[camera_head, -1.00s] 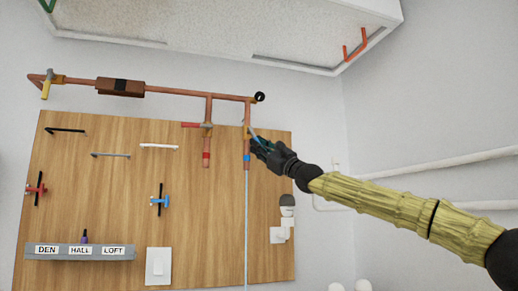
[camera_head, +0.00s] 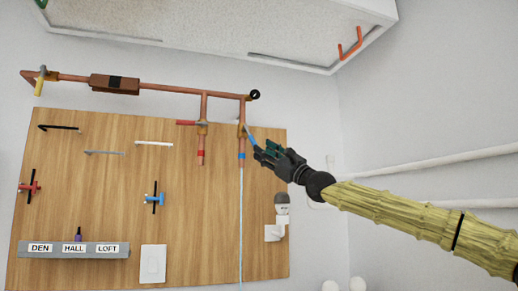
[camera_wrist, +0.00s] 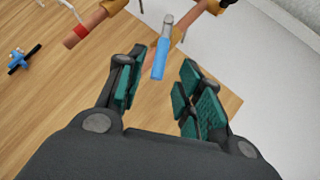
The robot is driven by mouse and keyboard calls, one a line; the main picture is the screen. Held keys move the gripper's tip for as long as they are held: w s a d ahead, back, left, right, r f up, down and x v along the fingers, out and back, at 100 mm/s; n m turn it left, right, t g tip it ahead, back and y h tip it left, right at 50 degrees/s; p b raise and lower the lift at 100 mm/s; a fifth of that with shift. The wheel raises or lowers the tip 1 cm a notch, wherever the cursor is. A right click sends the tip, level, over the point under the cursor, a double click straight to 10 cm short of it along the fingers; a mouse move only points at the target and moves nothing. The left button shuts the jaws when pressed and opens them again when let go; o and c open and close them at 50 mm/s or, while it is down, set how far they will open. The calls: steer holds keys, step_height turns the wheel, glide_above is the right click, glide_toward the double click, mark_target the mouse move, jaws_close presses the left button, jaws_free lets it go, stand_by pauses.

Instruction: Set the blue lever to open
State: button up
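The blue lever (camera_head: 250,137) sits on the right-hand copper drop pipe, on a brass valve. It slants down and to the right, out of line with the pipe. In the wrist view the lever (camera_wrist: 160,58) has a bright blue grip and a grey metal top. My gripper (camera_head: 262,152) is just below and right of the lever's lower end. In the wrist view its teal-padded fingers (camera_wrist: 161,70) are spread apart, with the lever's grip showing between their tips. I cannot tell whether either finger touches it. A thin pale-blue stream or line (camera_head: 241,225) runs down from the blue-banded pipe end.
A red-handled valve (camera_head: 190,123) is on the neighbouring drop pipe, to the left. Copper pipe (camera_head: 170,90) runs along the top of the wooden board (camera_head: 110,180). A white fitting (camera_head: 276,231) is at lower right.

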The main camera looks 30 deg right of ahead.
steer(key=v, duration=0.6)
